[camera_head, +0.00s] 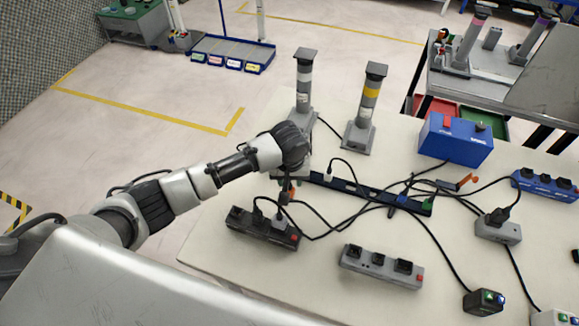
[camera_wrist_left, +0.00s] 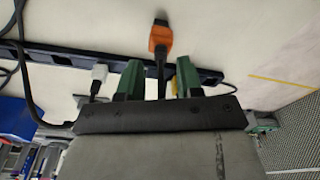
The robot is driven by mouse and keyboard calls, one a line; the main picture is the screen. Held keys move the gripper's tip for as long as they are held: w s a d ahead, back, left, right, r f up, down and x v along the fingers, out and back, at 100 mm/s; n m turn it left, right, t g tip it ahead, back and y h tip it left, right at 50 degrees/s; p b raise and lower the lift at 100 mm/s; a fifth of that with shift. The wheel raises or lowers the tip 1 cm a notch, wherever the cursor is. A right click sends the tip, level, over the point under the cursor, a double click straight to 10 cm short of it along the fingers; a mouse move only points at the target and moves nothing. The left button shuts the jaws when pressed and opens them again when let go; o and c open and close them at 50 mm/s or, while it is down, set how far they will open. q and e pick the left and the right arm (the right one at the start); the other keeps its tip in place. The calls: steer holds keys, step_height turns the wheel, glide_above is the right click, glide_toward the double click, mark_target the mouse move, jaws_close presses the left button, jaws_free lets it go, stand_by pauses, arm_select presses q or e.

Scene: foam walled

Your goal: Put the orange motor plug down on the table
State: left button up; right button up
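The orange motor plug (camera_wrist_left: 160,40) shows in the left wrist view just beyond my fingertips, over the pale table (camera_wrist_left: 215,25). Its dark cable runs back through the gap between the fingers. My left gripper (camera_wrist_left: 160,68) has its two green fingers apart, and neither visibly touches the plug's orange body. Whether the plug rests on the table I cannot tell. In the head view my left gripper (camera_head: 288,184) points down at the table's left part, beside the black power strip; the plug is hard to make out there. My right gripper is not in view.
A long black strip (camera_head: 370,194) with cables lies beside the gripper. A black socket block (camera_head: 262,228) and a grey one (camera_head: 381,266) stand in front. Two signal towers (camera_head: 304,85) (camera_head: 366,110) stand behind. A blue box (camera_head: 455,139) is right. Bare table lies at front left.

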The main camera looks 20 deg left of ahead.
arm_select(q)
step_height(320, 180, up, 11)
steer(key=s, duration=0.1)
steer(key=shift+s+d, duration=0.15)
stand_by(0.5)
